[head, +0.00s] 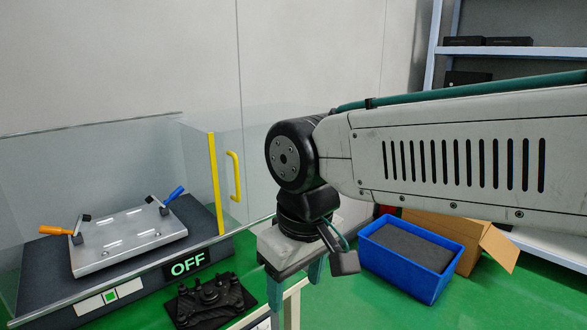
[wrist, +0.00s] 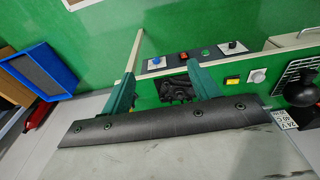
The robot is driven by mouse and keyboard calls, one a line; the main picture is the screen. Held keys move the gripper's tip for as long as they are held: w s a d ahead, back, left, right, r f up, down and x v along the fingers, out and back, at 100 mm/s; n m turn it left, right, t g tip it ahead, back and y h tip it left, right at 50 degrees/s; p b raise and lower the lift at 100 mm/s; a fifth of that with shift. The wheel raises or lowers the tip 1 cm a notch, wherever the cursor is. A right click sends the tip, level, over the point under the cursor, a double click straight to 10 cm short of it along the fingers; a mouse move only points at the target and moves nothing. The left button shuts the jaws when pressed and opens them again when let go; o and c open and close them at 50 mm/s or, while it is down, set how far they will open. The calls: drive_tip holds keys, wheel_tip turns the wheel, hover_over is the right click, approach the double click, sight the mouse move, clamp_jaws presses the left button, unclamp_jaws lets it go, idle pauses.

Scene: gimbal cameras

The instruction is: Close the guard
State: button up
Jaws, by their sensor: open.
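The guard (head: 212,183) is a clear panel with a yellow edge strip and a yellow handle (head: 234,176). It stands at the right end of the machine in the head view, and the front before the metal fixture plate (head: 130,240) looks uncovered. My gripper (head: 303,290) points down, to the right of and nearer than the handle, apart from it. Its teal fingers are open and also show in the wrist view (wrist: 163,82), with nothing held. The guard cannot be made out in the wrist view.
A lit OFF sign (head: 188,264) is on the machine's front. A black gimbal-like device (head: 210,299) lies in front of it. A blue bin (head: 405,270) and a cardboard box (head: 490,240) stand at the right on the green floor. The wrist view shows a control panel with knobs (wrist: 232,47).

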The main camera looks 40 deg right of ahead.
drive_tip(key=shift+d, duration=0.2)
drive_tip(key=c, duration=0.5)
drive_tip(key=shift+w+d+f+m+g, duration=0.3)
drive_tip(key=shift+w+d+m, duration=0.1)
drive_tip(key=shift+w+d, duration=0.1)
drive_tip(key=shift+w+d+f+m+g, duration=0.2)
drive_tip(key=shift+w+d+m+g, duration=0.1)
drive_tip(key=shift+w+d+m, duration=0.15)
clamp_jaws()
drive_tip(key=w+d+r+t+y, duration=0.2)
drive_tip(key=w+d+r+t, duration=0.1)
drive_tip(key=w+d, duration=1.05)
drive_tip(key=w+d+r+t+y, duration=0.25)
drive_tip(key=w+d, duration=0.65)
drive_tip(key=w, duration=0.9)
approach(250, 188)
drive_tip(key=s+a+f, duration=0.2)
drive_tip(key=a+f, duration=0.1)
drive_tip(key=f, duration=0.2)
drive_tip(key=shift+n, duration=0.35)
drive_tip(key=shift+w+a, duration=0.3)
drive_tip(key=shift+a, duration=0.75)
drive_tip(key=shift+w+a, duration=0.25)
drive_tip(key=shift+a, duration=0.8)
